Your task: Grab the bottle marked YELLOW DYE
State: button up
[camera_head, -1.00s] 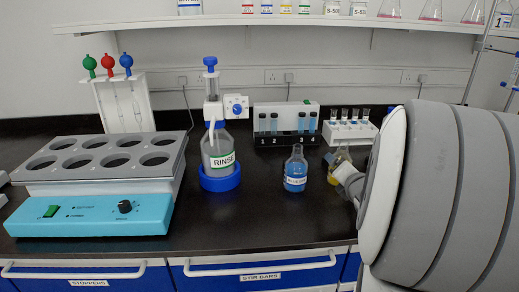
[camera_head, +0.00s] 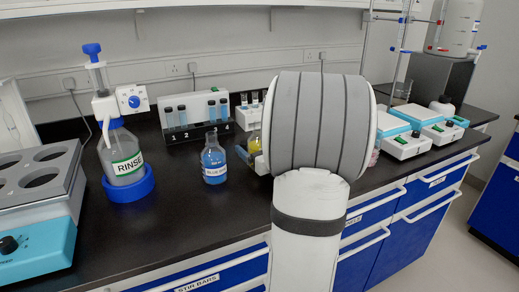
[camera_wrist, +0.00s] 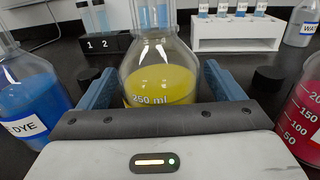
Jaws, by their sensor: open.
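A clear flask of yellow liquid (camera_wrist: 160,85), marked 250 ml, stands upright in the middle of the wrist view. No colour label shows on this side. My gripper (camera_wrist: 160,69) is open, with one blue finger on each side of the flask. I cannot tell whether either finger touches the glass. In the head view the yellow flask (camera_head: 254,143) is mostly hidden behind my arm.
A blue dye bottle (camera_wrist: 32,100) stands close left, also in the head view (camera_head: 214,160). A red-liquid bottle (camera_wrist: 305,120) stands close right. Behind are a numbered vial rack (camera_wrist: 105,44) and a white rack (camera_wrist: 236,33). The rinse bottle (camera_head: 122,155) is further left.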

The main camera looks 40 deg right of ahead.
jog(key=shift+w, duration=0.6)
jog(key=shift+d, duration=0.1)
jog(key=c, duration=1.3)
jog(key=shift+c, duration=0.4)
jog(key=shift+r, duration=0.1)
